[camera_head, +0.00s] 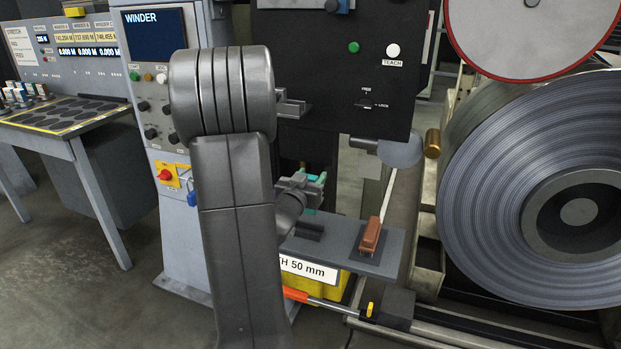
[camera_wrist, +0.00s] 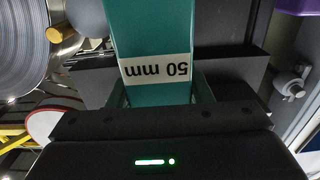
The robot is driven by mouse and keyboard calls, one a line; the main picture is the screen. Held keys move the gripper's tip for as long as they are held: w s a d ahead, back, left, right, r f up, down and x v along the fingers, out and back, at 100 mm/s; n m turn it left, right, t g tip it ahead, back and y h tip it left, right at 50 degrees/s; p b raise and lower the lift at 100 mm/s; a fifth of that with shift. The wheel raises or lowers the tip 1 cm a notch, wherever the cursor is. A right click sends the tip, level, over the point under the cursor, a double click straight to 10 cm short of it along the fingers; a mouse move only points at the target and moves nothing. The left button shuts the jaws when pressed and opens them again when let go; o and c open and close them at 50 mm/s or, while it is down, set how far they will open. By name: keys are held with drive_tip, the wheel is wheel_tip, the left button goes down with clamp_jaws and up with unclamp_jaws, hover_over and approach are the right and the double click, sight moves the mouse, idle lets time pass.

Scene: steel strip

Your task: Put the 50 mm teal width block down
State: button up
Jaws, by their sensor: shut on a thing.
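The teal width block (camera_wrist: 155,35) fills the upper middle of the wrist view, with a white label reading "50 mm" upside down. My gripper (camera_wrist: 160,95) is shut on it, with a finger on either side. In the head view my gripper (camera_head: 300,183) is above the left part of a grey shelf (camera_head: 340,256), largely behind my arm. Only small teal parts of the block show there. A dark holder (camera_head: 309,229) is on the shelf below my gripper. I cannot tell whether the block touches the shelf or holder.
A brown block (camera_head: 371,236) stands on a dark pad at the shelf's right. A white sign (camera_head: 308,268) ending in "50 mm" is on the shelf's front. The winder panel (camera_head: 335,75) rises behind, and a large steel coil (camera_head: 520,190) stands to the right.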

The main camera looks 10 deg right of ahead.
drive_tip(key=shift+f+b, duration=3.15)
drive_tip(key=shift+f, duration=0.25)
drive_tip(key=shift+f+b, duration=0.3)
drive_tip(key=o, duration=1.2)
drive_tip(key=shift+c, duration=0.2)
drive_tip(key=shift+s+a, duration=0.1)
drive_tip(key=shift+s, duration=0.05)
drive_tip(key=v, duration=1.3)
drive_tip(key=shift+s, duration=0.2)
drive_tip(key=shift+a, duration=0.15)
